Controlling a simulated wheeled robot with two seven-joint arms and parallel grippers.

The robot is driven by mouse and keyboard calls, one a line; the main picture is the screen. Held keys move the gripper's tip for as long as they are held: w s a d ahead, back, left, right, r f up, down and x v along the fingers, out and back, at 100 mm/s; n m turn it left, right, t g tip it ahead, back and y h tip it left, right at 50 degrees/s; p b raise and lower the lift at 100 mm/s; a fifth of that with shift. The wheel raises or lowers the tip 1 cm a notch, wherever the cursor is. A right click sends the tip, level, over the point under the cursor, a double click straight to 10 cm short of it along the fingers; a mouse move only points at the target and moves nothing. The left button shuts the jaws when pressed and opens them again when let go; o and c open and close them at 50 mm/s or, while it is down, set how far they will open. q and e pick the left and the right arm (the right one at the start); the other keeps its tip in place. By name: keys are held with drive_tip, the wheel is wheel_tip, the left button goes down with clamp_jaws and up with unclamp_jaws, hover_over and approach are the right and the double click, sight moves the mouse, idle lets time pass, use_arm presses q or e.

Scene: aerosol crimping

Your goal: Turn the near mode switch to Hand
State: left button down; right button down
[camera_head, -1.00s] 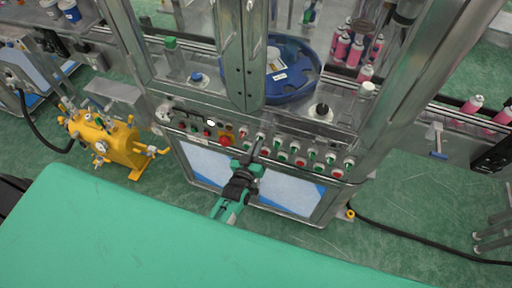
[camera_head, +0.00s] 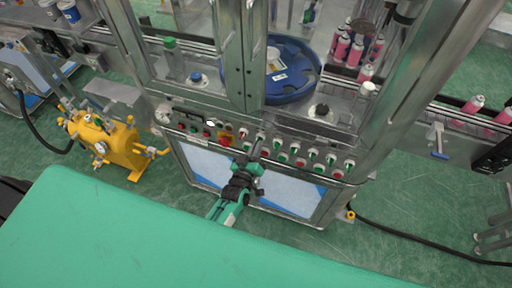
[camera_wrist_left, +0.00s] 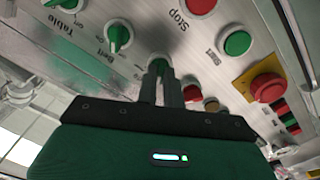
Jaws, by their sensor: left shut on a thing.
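The control panel (camera_head: 290,152) on the front of the machine carries rows of green switches and red and green buttons. My left gripper (camera_head: 258,146) is at the panel's left-middle part, its fingers reaching up against it. In the left wrist view my left gripper (camera_wrist_left: 169,85) is shut on a green switch knob (camera_wrist_left: 158,64), mostly hidden by the fingers. The knob's pointer direction and label cannot be read. Two other green knobs, one labelled Belt (camera_wrist_left: 119,37) and one labelled Table (camera_wrist_left: 62,3), sit to its upper left. My right gripper is not in view.
A red emergency button on a yellow plate (camera_wrist_left: 267,87) sits right of the gripper, with a red button (camera_wrist_left: 192,92) close to the fingers. A green button (camera_wrist_left: 237,43) is above. A yellow pump unit (camera_head: 105,140) stands left on the floor.

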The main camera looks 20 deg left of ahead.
use_arm(q)
drive_tip(key=c, duration=1.5)
unclamp_jaws()
drive_tip(key=shift+c, duration=0.2)
drive_tip(key=shift+s, duration=0.1)
drive_tip(key=s+b, duration=0.3)
drive_tip(key=s, duration=1)
drive_tip(key=shift+s+a+b, duration=0.25)
drive_tip(key=shift+s+b, duration=0.05)
drive_tip(key=shift+b, duration=0.05)
